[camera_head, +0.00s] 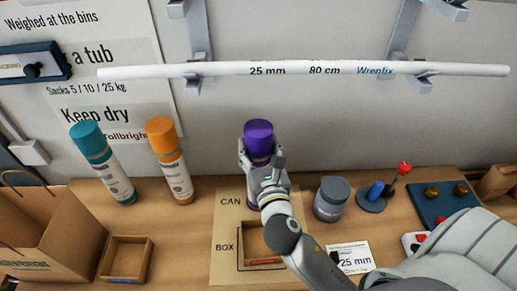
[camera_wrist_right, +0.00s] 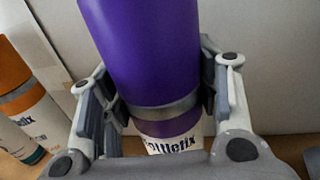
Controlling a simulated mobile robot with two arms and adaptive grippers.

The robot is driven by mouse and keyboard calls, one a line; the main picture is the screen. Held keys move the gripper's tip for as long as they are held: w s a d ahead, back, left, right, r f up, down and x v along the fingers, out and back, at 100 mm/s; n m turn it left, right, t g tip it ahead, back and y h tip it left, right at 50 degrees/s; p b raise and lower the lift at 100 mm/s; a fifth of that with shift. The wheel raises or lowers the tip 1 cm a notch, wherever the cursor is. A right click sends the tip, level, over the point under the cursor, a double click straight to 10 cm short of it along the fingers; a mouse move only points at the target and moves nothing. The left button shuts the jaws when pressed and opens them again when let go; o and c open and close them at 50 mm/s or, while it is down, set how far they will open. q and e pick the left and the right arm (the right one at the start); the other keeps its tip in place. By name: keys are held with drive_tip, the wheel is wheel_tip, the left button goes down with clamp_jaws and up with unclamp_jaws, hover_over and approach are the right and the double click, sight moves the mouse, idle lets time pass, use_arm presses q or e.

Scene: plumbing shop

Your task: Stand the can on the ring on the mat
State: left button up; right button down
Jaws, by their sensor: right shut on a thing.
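The purple can (camera_head: 258,139) is upright at the back of the tan mat (camera_head: 226,222), by the printed word CAN. My right gripper (camera_head: 262,165) is shut around its body. In the right wrist view the purple can (camera_wrist_right: 145,60) sits between both fingers, with a grey band and a white label low on it. The ring on the mat is hidden behind the can and my gripper. I cannot tell whether the can's base touches the mat. My left gripper is not in view.
A teal can (camera_head: 103,165) and an orange can (camera_head: 169,160) stand left. A grey jar (camera_head: 332,198) stands close right. A wooden box (camera_head: 250,240) lies on the mat near BOX; another wooden tray (camera_head: 126,259) is left. A white pipe (camera_head: 220,69) hangs on wall brackets above.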

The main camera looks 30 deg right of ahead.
drive_tip(key=c, duration=0.6)
unclamp_jaws()
drive_tip(key=shift+o, duration=0.4)
drive_tip(key=shift+r, duration=0.15)
drive_tip(key=shift+s+a, duration=0.1)
drive_tip(key=shift+s, duration=0.25)
drive_tip(key=b+v, duration=0.2)
drive_tip(key=v, duration=0.9)
drive_tip(key=shift+s+b, duration=0.15)
drive_tip(key=shift+b, duration=0.2)
drive_tip(key=shift+a, duration=0.1)
